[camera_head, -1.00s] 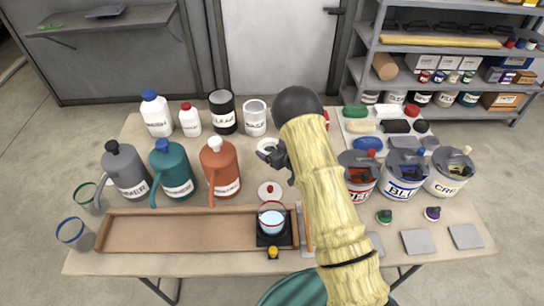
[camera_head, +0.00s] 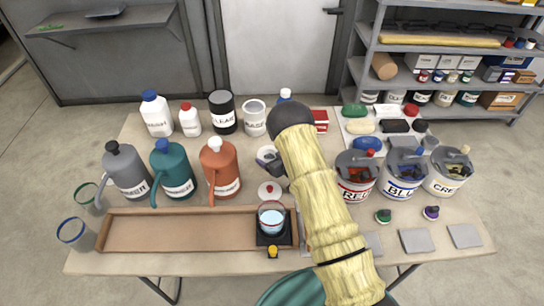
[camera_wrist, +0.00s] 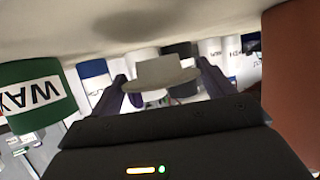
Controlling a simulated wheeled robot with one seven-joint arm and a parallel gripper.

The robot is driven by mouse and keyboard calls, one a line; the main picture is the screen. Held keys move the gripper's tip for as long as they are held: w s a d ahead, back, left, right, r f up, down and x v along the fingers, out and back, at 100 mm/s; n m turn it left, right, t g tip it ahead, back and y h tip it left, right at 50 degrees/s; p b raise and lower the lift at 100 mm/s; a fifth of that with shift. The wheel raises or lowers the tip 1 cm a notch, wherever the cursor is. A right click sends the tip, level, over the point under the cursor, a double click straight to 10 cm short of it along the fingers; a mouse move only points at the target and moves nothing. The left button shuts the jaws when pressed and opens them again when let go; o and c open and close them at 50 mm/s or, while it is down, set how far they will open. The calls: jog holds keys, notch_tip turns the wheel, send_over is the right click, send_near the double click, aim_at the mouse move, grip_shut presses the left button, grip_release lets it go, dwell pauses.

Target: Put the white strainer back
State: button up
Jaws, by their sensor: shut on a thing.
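In the wrist view a pale white, bowl-shaped piece (camera_wrist: 165,73), which I take for the white strainer, sits between the two dark fingers of my gripper (camera_wrist: 167,88). My gripper is shut on it. In the head view my gripper (camera_head: 272,160) is over the middle of the table, partly hidden by my arm. It is behind the white lid with a red knob (camera_head: 270,190) and right of the orange jug (camera_head: 220,170). The held strainer is hard to make out there.
A glass beaker (camera_head: 271,217) stands on a black base at the wooden tray's (camera_head: 180,213) right end. Grey (camera_head: 127,175) and teal (camera_head: 175,170) jugs stand left. RED (camera_head: 355,175), BLUE (camera_head: 401,176) and cream (camera_head: 449,175) buckets stand right. A white pot (camera_head: 254,120) stands behind.

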jog(key=shift+f+b, duration=0.3)
jog(key=shift+f, duration=0.1)
jog(key=shift+s+f, duration=0.1)
jog(key=shift+f, duration=0.05)
jog(key=o, duration=1)
jog(key=shift+c, duration=0.2)
jog(key=shift+s+f, duration=0.1)
jog(key=shift+f, duration=0.05)
